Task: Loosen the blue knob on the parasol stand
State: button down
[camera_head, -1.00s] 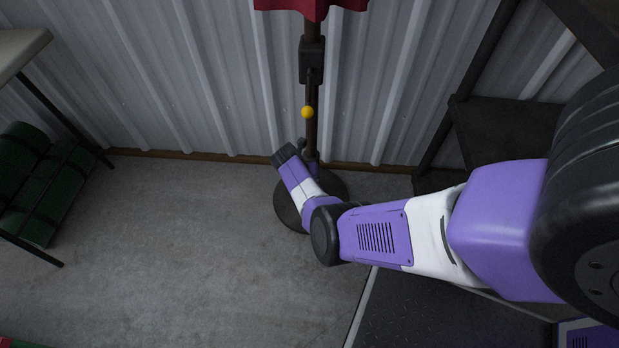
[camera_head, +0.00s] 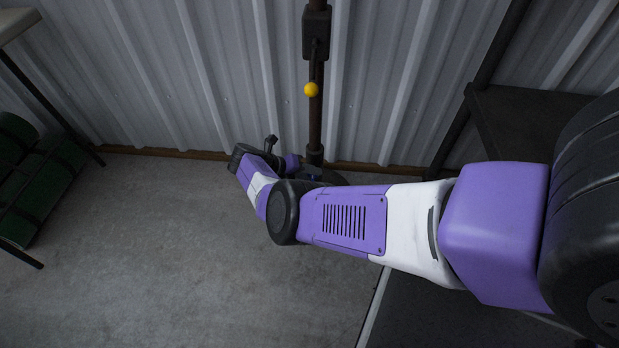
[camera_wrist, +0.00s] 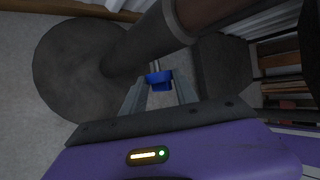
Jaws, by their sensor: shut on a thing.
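The parasol stand shows in the wrist view as a round dark base (camera_wrist: 62,75) with a thick dark tube rising from it. The blue knob (camera_wrist: 159,80) sits on the side of the tube, on a short metal stem. My gripper (camera_wrist: 160,88) is shut on the blue knob, one finger on each side of it. In the head view the brown parasol pole (camera_head: 316,115) stands upright by the wall. My arm hides most of the base and the knob there.
A yellow ball-shaped knob (camera_head: 311,90) and a dark crank housing (camera_head: 316,30) are higher on the pole. Corrugated metal wall is close behind. A dark shelf (camera_head: 520,125) stands at right, a table with green rolls (camera_head: 45,185) at left. Floor at left is clear.

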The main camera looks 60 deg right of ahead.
jog(key=shift+f, duration=0.15)
jog(key=c, duration=0.9)
grip_release()
jog(key=shift+c, duration=0.2)
jog(key=p+v, duration=0.2)
jog(key=v, duration=0.5)
jog(key=shift+w+a+r, duration=0.25)
